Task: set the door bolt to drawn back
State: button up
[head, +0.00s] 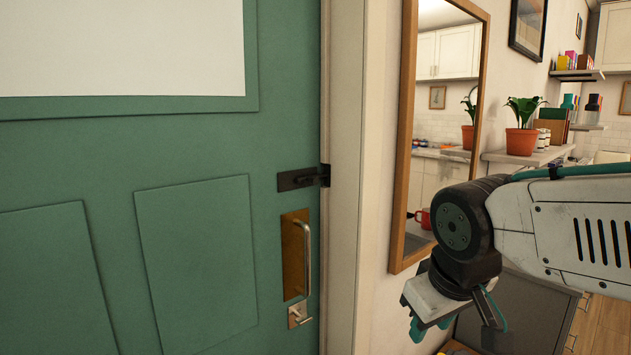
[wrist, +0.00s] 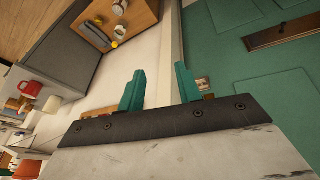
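A black door bolt (head: 302,179) is mounted near the right edge of the green door (head: 190,150), above the door handle. Its dark bar appears to reach across the door edge to a black keeper (head: 325,175) on the white frame. My gripper (head: 458,330) hangs at the lower right of the head view, to the right of the bolt and apart from it. In the wrist view its two teal fingers (wrist: 160,80) stand apart with nothing between them. I cannot make out the bolt in the wrist view.
A metal pull handle (head: 306,258) on a brass plate sits below the bolt. A wood-framed mirror (head: 402,185) hangs on the wall between the door and my arm. A grey cabinet (wrist: 60,60) and a wooden surface with small items (wrist: 128,25) show in the wrist view.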

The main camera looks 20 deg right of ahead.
jog(key=w+d+r+n+t+h, duration=0.1)
jog(key=w+d+r+n+t, duration=0.2)
jog(key=w, duration=0.7)
jog(key=n+t+y, duration=0.9)
jog(key=n, duration=0.3)
send_near(318, 182)
jog(key=x, duration=1.1)
jog(key=shift+w+a, duration=0.1)
jog(key=shift+w, duration=0.1)
